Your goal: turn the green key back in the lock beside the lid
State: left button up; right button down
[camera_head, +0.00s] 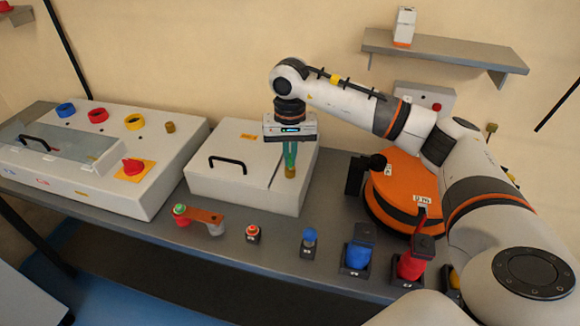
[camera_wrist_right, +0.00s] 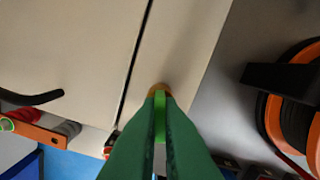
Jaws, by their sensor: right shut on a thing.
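The lid (camera_head: 236,150) is a closed white panel with a black handle, on a low white box on the bench. A brass lock (camera_head: 291,171) stands upright beside the lid's right edge; its rim also shows in the wrist view (camera_wrist_right: 158,88). My right gripper (camera_head: 290,163) points down over the lock, its green fingers close together. The green key (camera_wrist_right: 160,117) is a bright strip between the fingers in the wrist view, right at the lock. The fingers are shut on it and hide most of it. My left gripper is in neither view.
An orange reel (camera_head: 395,190) stands right of the box. Several small devices, including a red one (camera_head: 412,265) and a blue one (camera_head: 358,256), line the bench front. A white panel (camera_head: 75,185) with coloured rings and a red knob stands left. A shelf (camera_head: 440,48) hangs above.

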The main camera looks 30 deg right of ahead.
jog(key=shift+n, duration=0.3)
jog(key=n+b, duration=0.1)
jog(key=n, duration=0.2)
jog(key=shift+f, duration=0.15)
jog(key=n, duration=0.2)
jog(key=shift+n+b, duration=0.4)
jog(key=c, duration=1.5)
grip_release()
jog(key=shift+r, duration=0.2)
notch_tip(320, 180, up, 12)
